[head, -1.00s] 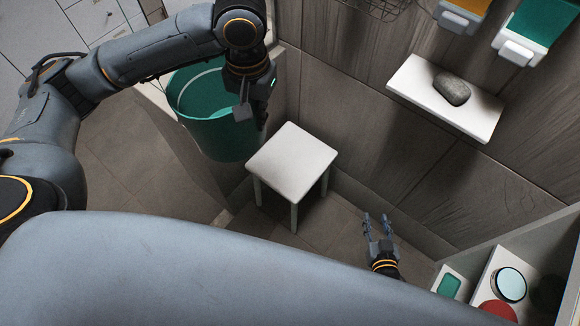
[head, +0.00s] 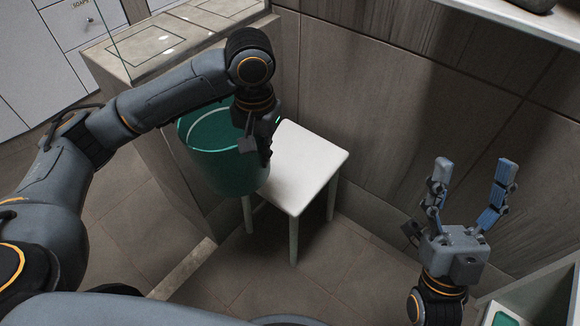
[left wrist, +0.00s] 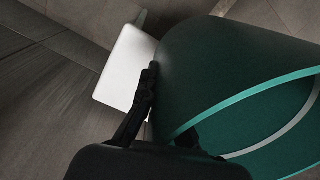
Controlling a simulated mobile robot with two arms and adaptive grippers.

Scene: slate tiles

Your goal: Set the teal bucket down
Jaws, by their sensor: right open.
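The teal bucket (head: 215,170) hangs upright from my left gripper (head: 255,145), which is shut on its right side near the rim. In the head view the bucket overlaps the left edge of a white stool (head: 310,165); it appears to be held off the floor. My right gripper (head: 472,190) is open and empty, in front of the wall at right.
A stone-topped ledge (head: 135,50) stands behind the bucket, with drawers (head: 70,25) beyond it. A shelf (head: 515,20) is at top right, and a pale-edged compartment with a teal item (head: 505,318) at bottom right. Floor left of the stool is bare.

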